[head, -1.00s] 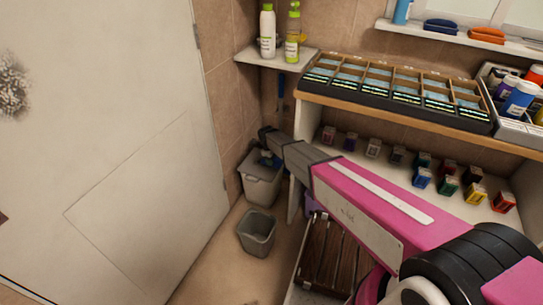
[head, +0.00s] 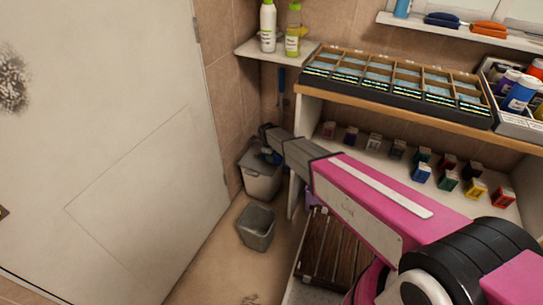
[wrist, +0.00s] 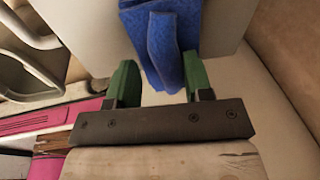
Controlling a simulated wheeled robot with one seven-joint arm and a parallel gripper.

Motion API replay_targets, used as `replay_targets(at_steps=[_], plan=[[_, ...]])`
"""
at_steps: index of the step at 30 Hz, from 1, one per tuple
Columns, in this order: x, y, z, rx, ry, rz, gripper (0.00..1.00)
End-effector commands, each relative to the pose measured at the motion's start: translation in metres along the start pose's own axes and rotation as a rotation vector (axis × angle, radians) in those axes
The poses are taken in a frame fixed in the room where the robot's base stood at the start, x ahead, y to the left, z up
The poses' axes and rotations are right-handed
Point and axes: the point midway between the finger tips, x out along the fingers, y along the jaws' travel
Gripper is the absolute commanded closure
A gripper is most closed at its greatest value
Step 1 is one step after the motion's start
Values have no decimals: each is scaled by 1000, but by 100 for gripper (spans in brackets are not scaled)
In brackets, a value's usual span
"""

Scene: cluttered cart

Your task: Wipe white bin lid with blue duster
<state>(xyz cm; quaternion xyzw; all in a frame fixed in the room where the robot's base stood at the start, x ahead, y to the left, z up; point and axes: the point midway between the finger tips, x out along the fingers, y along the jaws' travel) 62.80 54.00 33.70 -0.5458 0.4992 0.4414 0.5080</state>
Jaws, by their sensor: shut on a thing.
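My gripper (wrist: 160,82) has green fingers on either side of a blue duster (wrist: 175,45) and is shut on it. In the wrist view, the duster hangs over a flat pale panel (wrist: 85,35), which looks like the white bin lid. I cannot tell whether the cloth touches it. In the head view, the end of my arm is over the pale lidded bin (head: 262,184) in the corner by the door. A bit of blue shows at the bin's top there, and my arm hides part of the lid.
A smaller open grey bin (head: 256,229) stands on the floor in front. The door (head: 120,150) is at left. A corner shelf (head: 262,50) with two bottles is above. The cart (head: 410,100) with trays and several small boxes is at right. A blue-handled tool (head: 281,82) hangs on the wall.

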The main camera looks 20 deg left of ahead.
Motion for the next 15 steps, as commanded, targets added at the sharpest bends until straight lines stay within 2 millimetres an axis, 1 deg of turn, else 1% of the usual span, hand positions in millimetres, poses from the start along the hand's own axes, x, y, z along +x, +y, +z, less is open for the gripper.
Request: replay_targets(at_steps=[15], plan=[[7, 1, 1, 0, 0, 0, 80]])
